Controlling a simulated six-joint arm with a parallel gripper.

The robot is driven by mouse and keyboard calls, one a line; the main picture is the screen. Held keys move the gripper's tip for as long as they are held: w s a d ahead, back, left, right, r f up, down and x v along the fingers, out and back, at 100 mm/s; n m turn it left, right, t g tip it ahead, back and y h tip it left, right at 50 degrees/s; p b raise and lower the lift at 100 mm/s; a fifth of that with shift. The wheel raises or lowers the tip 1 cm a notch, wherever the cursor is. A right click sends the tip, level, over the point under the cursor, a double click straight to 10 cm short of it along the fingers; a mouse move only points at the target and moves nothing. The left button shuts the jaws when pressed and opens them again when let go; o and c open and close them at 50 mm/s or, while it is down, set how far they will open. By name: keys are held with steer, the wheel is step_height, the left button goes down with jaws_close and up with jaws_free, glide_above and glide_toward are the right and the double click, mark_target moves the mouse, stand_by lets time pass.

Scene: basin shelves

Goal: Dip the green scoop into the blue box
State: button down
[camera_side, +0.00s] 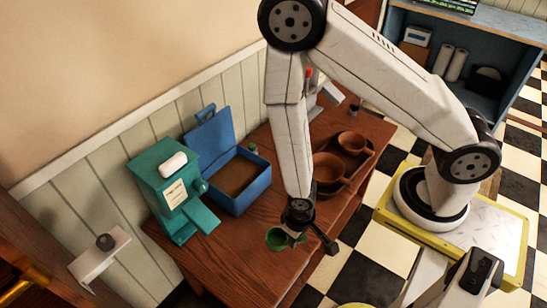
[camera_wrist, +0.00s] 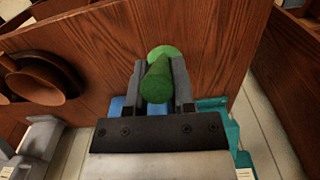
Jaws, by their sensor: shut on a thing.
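My gripper (camera_side: 296,232) is shut on the green scoop (camera_side: 277,238) above the front part of the wooden table. In the wrist view the green scoop (camera_wrist: 158,78) sits between the two fingers of my gripper (camera_wrist: 158,85). The scoop's bowl is partly hidden behind its handle there. The blue box (camera_side: 237,182) stands open on the table, to the left of and behind my gripper, with its lid raised at the back. It holds brown, loose-looking matter. The scoop is outside the box and apart from it.
A teal dispenser (camera_side: 175,190) stands left of the blue box. Brown cups (camera_side: 330,172) stand on a dark tray to the right; brown dishes (camera_wrist: 40,78) show in the wrist view. The wooden table (camera_side: 240,243) is bare at its front.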

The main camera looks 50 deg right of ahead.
steer(key=shift+r, duration=3.1)
steer(key=w+d, duration=0.4)
steer(key=w, duration=0.5)
steer(key=w+d+r, duration=0.1)
steer(key=w+d, duration=0.3)
steer(key=w, duration=0.5)
steer(key=w+d+r, duration=0.1)
steer(key=w+d, duration=0.3)
steer(key=w, duration=0.5)
steer(key=shift+w+n, duration=0.25)
steer(key=shift+n, duration=0.15)
steer(key=shift+a, duration=0.1)
steer(key=shift+f, duration=0.2)
